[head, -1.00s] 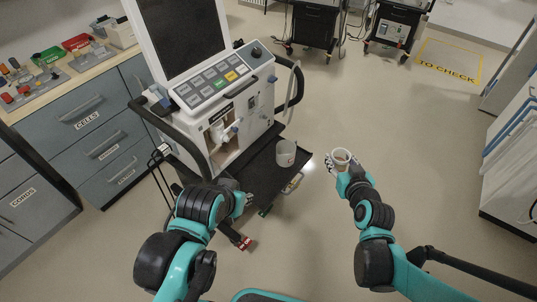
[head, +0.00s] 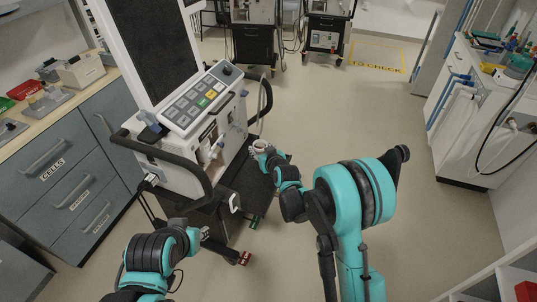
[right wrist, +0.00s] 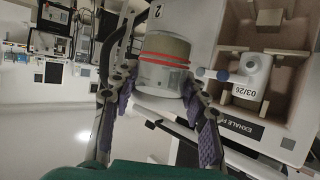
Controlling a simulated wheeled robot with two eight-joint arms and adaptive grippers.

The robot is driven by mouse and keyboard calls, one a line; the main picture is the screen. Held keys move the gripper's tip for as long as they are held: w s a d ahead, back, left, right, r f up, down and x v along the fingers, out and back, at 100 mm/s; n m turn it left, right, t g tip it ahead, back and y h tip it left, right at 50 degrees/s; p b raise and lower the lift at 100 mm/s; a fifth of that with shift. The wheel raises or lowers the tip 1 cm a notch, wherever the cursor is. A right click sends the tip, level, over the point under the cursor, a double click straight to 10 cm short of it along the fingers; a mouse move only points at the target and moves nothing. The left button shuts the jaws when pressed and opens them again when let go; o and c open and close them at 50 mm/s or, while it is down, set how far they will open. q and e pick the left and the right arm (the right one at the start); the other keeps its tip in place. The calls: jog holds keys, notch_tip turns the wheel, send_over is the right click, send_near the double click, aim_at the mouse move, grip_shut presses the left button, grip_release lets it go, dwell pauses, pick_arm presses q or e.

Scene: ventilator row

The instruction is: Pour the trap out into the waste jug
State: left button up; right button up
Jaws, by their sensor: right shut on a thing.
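My right gripper (right wrist: 155,92) is shut on the trap, a small pale cup (right wrist: 165,68) with red bands in the right wrist view. In the head view the cup (head: 260,146) is beside the front of the ventilator (head: 190,150), over its dark lower shelf (head: 252,190). I cannot make out the waste jug now; my right gripper and forearm cover part of the shelf. My left gripper (head: 206,233) is low at the left, near the ventilator's base and apart from the cup; its fingers are too small to read.
The ventilator's open bay (right wrist: 280,75) shows a white fitting (right wrist: 252,75) dated 03/26, close to the cup. A drawer counter (head: 75,170) stands at the left and a white cart (head: 470,110) at the right. The floor (head: 345,120) between is clear.

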jog(key=w+a+f, duration=0.2)
jog(key=w+f, duration=0.1)
jog(key=f, duration=0.2)
jog(key=w+a+f, duration=0.3)
jog(key=f, duration=0.2)
jog(key=w+a+f, duration=0.2)
jog(key=f, duration=0.4)
jog(key=shift+w+a, duration=0.3)
jog(key=shift+w, duration=0.1)
jog(key=shift+r, duration=0.1)
